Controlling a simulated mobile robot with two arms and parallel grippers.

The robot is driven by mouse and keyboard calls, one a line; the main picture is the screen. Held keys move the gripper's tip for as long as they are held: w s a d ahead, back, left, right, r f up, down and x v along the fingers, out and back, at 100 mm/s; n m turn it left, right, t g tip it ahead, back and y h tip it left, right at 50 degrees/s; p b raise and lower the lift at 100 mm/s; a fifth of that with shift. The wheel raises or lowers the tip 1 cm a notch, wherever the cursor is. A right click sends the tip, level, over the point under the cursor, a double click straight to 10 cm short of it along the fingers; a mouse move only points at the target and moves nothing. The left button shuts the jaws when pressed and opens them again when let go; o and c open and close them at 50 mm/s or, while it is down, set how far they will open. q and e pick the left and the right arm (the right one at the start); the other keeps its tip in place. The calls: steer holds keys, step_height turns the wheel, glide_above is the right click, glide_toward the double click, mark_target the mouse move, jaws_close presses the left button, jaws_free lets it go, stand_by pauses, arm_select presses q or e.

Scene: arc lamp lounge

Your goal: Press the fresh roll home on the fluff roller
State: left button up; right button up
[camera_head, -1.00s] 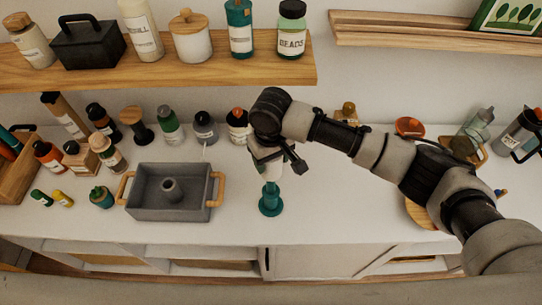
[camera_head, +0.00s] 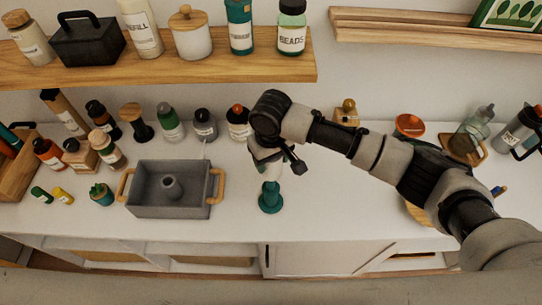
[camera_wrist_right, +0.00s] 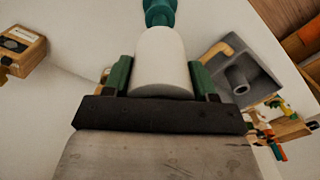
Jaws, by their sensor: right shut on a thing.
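The fresh roll is a white cylinder (camera_wrist_right: 163,62) in my right gripper (camera_wrist_right: 162,78). The two green-faced fingers are shut on its sides in the right wrist view. The fluff roller is teal (camera_head: 270,198) and stands upright on its round base on the white counter. The roll (camera_head: 271,172) is directly above the roller's teal part, and its far end meets that part (camera_wrist_right: 160,12) in the wrist view. How far the roll sits on the roller is hidden. In the head view my right gripper (camera_head: 268,160) points down from above. My left gripper is not in view.
A grey tray (camera_head: 145,205) with wooden handles and a central post stands left of the roller. Several bottles line the counter's back. An orange bowl (camera_head: 409,125) is at the right. A wooden shelf (camera_head: 200,72) hangs above.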

steer(key=shift+f, duration=0.4)
steer(key=shift+f+b, duration=0.4)
steer(key=shift+f, duration=0.35)
steer(key=shift+f, duration=0.25)
stand_by(0.5)
steer(key=shift+f+b, duration=0.45)
steer(key=shift+f, duration=0.65)
steer(key=shift+f, duration=0.3)
steer(key=shift+f+b, duration=0.5)
steer(key=shift+f, duration=0.45)
steer(key=shift+f, duration=0.4)
stand_by(0.5)
steer(key=shift+f+p, duration=0.15)
steer(key=shift+p, duration=0.3)
